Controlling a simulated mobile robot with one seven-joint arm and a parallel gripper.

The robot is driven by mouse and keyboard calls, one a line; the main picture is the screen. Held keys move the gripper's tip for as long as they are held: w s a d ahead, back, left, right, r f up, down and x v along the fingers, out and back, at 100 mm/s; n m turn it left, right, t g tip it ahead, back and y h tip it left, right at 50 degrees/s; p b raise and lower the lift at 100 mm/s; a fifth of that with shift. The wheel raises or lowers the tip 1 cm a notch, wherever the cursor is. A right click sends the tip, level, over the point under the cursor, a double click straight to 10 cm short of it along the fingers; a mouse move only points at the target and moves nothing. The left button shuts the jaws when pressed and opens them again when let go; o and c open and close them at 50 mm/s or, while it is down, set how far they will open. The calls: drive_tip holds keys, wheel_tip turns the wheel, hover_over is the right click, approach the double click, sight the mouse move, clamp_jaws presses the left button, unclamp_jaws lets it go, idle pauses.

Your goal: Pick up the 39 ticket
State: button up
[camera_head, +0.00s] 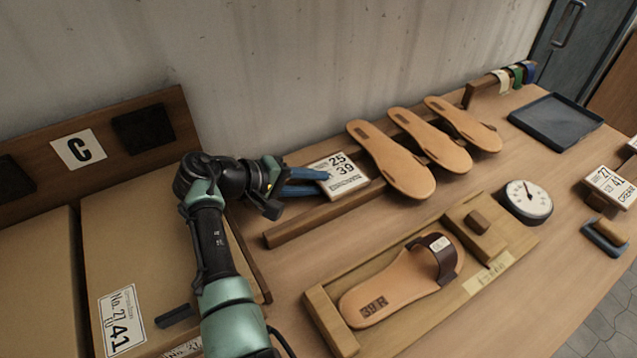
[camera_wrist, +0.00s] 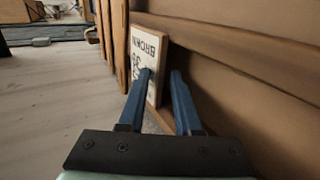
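The 39 ticket (camera_head: 346,180) is a pale card with a wooden edge, marked 25 and 39, tilted at the left part of the wooden rail behind the sandals. My gripper (camera_head: 322,181) reaches it from the left with its blue fingers. In the wrist view, the ticket (camera_wrist: 151,52) stands between the fingers of my gripper (camera_wrist: 161,74). The left finger overlaps its printed face. A gap shows between its back edge and the right finger, so the gripper looks open around it. Whether the left finger touches the card I cannot tell.
Tan soles (camera_head: 397,163) lean on the rail (camera_head: 300,229) right of the ticket. In front is a wooden fixture (camera_head: 331,322) with a 39 R sandal (camera_head: 392,287). A dial (camera_head: 526,201), a dark tray (camera_head: 556,121) and another ticket (camera_head: 610,186) are at right. Boxes (camera_head: 140,240) stand left.

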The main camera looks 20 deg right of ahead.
drive_tip(key=c, duration=0.4)
drive_tip(key=shift+f, duration=0.1)
clamp_jaws()
drive_tip(key=shift+s, duration=0.1)
drive_tip(key=shift+a, duration=0.1)
wheel_tip(320, 180, up, 3)
drive_tip(key=shift+f+p, duration=0.1)
drive_tip(key=shift+p, duration=1.15)
drive_tip(key=shift+f, duration=0.1)
